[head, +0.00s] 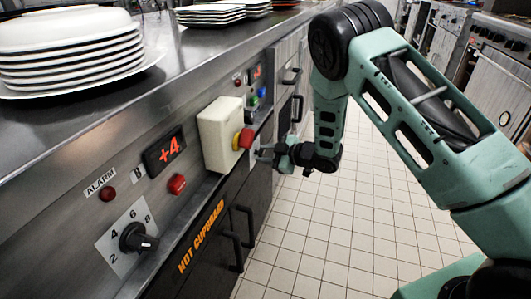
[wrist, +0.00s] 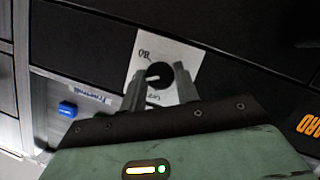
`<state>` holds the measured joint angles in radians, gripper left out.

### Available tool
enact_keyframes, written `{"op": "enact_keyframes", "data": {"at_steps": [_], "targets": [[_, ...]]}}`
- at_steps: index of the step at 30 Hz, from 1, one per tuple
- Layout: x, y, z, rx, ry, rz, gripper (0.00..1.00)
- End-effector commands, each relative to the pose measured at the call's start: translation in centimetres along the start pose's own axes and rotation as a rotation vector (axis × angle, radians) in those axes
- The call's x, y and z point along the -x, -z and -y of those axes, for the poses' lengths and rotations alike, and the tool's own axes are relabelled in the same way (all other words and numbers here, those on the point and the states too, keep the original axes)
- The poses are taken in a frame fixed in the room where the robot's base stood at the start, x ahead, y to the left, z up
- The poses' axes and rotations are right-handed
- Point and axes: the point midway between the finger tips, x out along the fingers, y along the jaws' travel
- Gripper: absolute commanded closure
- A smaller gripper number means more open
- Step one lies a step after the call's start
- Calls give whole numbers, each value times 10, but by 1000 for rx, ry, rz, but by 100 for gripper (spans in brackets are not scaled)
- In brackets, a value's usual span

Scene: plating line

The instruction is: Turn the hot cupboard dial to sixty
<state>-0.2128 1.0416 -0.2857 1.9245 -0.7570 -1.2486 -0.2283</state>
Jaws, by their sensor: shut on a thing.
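The dial (wrist: 164,70) is a round black knob with a white pointer line, on a white card (wrist: 143,53) in the wrist view. The pointer points left in that view. A marking at the card's upper left looks like an upside-down 80; the other print is too small or covered to read. My gripper (wrist: 158,78) is shut on the dial, one finger on each side. In the head view my gripper (head: 268,155) is at the cupboard front, beyond the orange HOT CUPBOARD lettering (head: 201,237). The dial is hidden there.
A cream box with a red and yellow knob (head: 222,135) juts out near my gripper. A nearer black dial (head: 137,238) is marked 2 to 8. Plates (head: 70,50) stand on the counter. A blue button (wrist: 67,109) shows left. The tiled floor (head: 310,235) is clear.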

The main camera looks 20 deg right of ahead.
Motion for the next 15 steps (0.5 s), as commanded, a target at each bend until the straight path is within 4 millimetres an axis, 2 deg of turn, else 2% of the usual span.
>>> {"op": "enact_keyframes", "data": {"at_steps": [6, 7, 9, 15], "targets": [[0, -1, 0, 0, 0, 1, 92], [0, -1, 0, 0, 0, 1, 67], [0, -1, 0, 0, 0, 1, 48], [0, 0, 0, 1, 0, 1, 48]]}}
